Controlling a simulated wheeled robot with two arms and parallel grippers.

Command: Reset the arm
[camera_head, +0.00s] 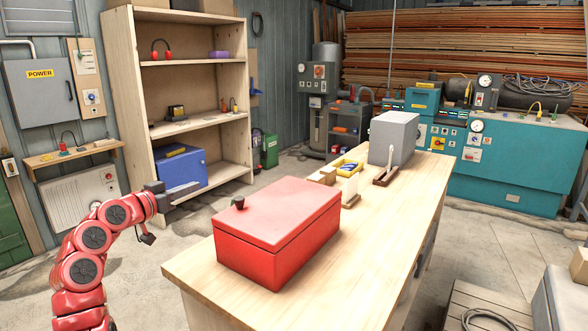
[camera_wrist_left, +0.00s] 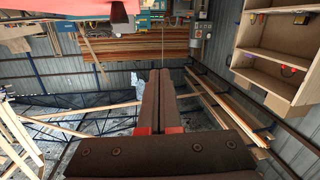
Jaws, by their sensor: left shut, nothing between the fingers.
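My left arm, red with dark joint caps, comes in from the lower left in the head view. Its gripper (camera_head: 182,192) is shut and empty, held in the air left of the workbench and in front of the wooden shelf. In the left wrist view the two dark fingers (camera_wrist_left: 158,100) lie side by side with nothing between them. My right gripper is not in view.
A closed red box (camera_head: 278,230) with a dark knob sits on the near part of the wooden workbench (camera_head: 375,245). A grey box (camera_head: 393,138) stands farther back. The wooden shelf (camera_head: 195,100) holds a blue case (camera_head: 181,167). Floor shows between shelf and bench.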

